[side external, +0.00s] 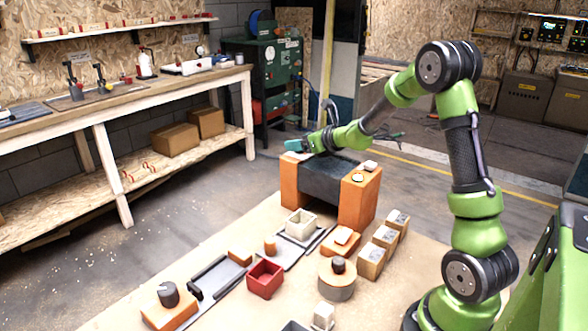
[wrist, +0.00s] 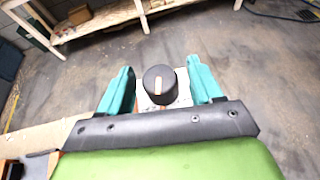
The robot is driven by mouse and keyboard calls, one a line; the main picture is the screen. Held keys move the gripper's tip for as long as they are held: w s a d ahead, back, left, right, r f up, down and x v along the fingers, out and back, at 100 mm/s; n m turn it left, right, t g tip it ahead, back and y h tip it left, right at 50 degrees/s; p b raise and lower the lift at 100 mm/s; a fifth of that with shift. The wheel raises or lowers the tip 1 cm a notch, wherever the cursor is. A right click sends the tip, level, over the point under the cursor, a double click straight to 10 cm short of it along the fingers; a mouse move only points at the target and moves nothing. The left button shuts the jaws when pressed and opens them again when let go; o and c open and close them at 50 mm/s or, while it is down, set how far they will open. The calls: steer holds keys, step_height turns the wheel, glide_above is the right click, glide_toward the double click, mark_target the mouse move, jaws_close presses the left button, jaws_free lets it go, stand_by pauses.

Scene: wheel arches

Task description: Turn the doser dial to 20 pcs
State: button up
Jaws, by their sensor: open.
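A black round dial (wrist: 160,85) with a pale and orange pointer stripe shows in the wrist view, on a whitish plate (wrist: 143,101). The stripe runs nearly up and down in the picture. The plate's markings cannot be read. My gripper (wrist: 161,84) is open, with one teal finger on each side of the dial and a gap to both. In the side view my gripper (side external: 295,146) is at the far left orange block (side external: 290,182) of the dark arch; the dial cannot be made out there.
A dark arch (side external: 328,178) joins two orange blocks. Other knobs stand nearer: a black one (side external: 168,294) on an orange base and one (side external: 337,265) on a round base. A red box (side external: 265,279) and several small blocks lie between. Floor beyond the arch is clear.

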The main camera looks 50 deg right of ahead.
steer(key=shift+w+f, duration=0.15)
steer(key=shift+w, duration=0.2)
steer(key=c, duration=1)
steer(key=shift+d+n+y, duration=0.1)
steer(key=shift+n+y, duration=0.6)
steer(key=shift+y, duration=0.1)
steer(key=shift+n+y, duration=0.8)
steer(key=shift+y, duration=0.1)
steer(key=o, duration=1)
steer(key=shift+s, duration=0.1)
